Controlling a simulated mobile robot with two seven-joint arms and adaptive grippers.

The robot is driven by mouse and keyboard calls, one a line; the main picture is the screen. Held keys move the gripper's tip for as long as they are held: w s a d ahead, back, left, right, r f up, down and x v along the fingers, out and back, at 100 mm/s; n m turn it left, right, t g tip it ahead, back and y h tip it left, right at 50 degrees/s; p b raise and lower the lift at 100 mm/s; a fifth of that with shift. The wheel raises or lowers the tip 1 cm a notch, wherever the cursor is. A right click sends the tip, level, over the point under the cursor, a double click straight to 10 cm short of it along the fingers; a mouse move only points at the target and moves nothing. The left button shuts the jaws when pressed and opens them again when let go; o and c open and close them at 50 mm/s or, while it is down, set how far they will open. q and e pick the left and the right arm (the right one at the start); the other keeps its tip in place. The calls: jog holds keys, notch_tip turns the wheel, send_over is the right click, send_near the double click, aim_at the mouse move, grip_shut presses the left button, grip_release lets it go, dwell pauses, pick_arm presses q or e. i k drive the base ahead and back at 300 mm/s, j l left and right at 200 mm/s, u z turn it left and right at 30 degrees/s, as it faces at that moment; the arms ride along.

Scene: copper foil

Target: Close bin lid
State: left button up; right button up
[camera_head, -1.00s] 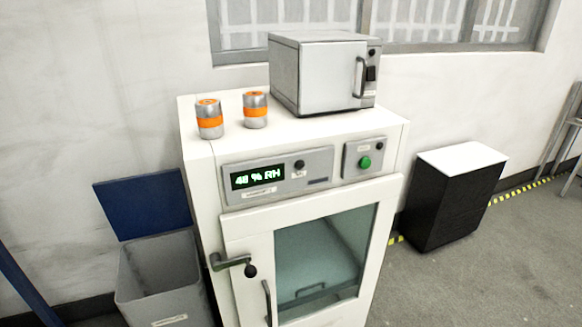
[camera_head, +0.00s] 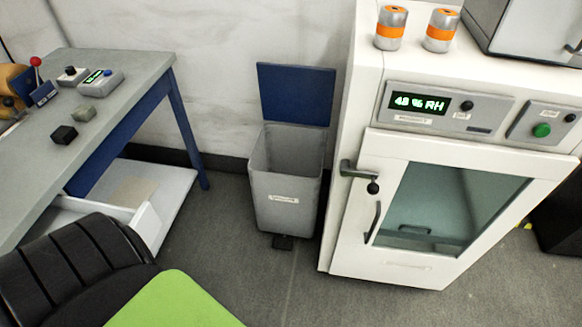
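A grey bin (camera_head: 285,205) stands on the floor between the table and the white cabinet. Its blue lid (camera_head: 296,93) is open and stands upright at the back of the bin, against the wall side. The bin's inside looks empty as far as I can see into it. A white label is on its front, and a dark pedal (camera_head: 283,242) sticks out at its foot. Neither of my grippers is in view.
The white cabinet (camera_head: 350,235) stands close to the bin's right, with a door handle (camera_head: 357,172) sticking out. A grey table (camera_head: 130,68) with blue legs is at the left. A black and green chair (camera_head: 175,305) is at the front left. Floor is clear before the bin.

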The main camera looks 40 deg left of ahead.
aim_at(292, 93)
jog(key=u, duration=1.15)
jog(key=z, duration=0.75)
jog(key=i+j+z, duration=0.45)
jog(key=j+z, duration=0.15)
jog(key=i+j+z, duration=0.15)
jog(key=j+z, duration=0.15)
jog(key=j, duration=0.2)
